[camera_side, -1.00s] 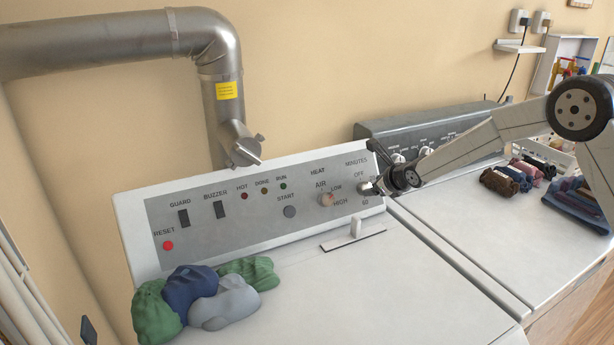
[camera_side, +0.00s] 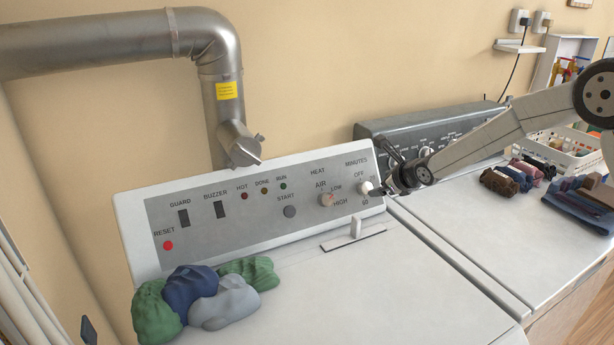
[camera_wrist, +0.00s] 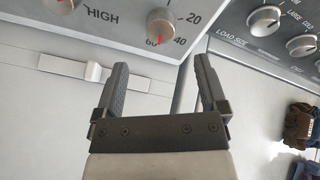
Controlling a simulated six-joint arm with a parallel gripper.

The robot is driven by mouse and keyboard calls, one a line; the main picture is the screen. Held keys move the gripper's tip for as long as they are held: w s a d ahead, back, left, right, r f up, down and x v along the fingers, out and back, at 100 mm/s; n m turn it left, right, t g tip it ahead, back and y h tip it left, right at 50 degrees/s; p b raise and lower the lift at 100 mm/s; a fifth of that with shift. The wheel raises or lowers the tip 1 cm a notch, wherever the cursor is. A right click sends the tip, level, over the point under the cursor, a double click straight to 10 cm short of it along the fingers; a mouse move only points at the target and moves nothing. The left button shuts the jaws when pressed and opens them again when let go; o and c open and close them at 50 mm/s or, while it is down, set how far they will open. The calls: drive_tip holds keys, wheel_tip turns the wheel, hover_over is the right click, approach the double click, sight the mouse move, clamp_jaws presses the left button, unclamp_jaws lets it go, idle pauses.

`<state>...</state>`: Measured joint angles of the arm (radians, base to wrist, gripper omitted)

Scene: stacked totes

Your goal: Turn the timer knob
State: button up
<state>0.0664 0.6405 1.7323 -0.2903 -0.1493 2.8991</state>
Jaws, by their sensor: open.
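The timer knob (camera_side: 366,188) is a small pale knob under the MINUTES label at the right end of the dryer's grey control panel (camera_side: 262,230). In the wrist view the timer knob (camera_wrist: 161,24) is ringed by numbers, and its red mark points down toward 60. My gripper (camera_side: 384,190) is just to the right of the knob in the side view. In the wrist view my gripper (camera_wrist: 160,68) is open and empty, its two dark fingers pointing toward the panel, with the knob ahead of the gap and apart from both fingers.
The heat knob (camera_side: 326,199) sits left of the timer knob. A small white handle (camera_side: 356,226) stands on the dryer top below. A second machine's panel with knobs (camera_wrist: 265,20) is to the right. Folded clothes (camera_side: 508,179) and a laundry pile (camera_side: 200,297) lie on the tops.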

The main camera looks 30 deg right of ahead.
sight(368, 189)
drive_tip(key=f+m+t+y, duration=0.1)
drive_tip(key=m, duration=0.9)
drive_tip(key=s+d+f+m+t+y, duration=0.1)
drive_tip(key=m, duration=0.9)
drive_tip(key=d+f+m+t+y, duration=0.1)
drive_tip(key=m+t, duration=0.1)
drive_tip(key=m, duration=0.8)
drive_tip(key=shift+s, duration=0.35)
drive_tip(key=shift+w+a+f, duration=0.1)
drive_tip(key=shift+w, duration=0.05)
drive_tip(key=shift+x, duration=3.75)
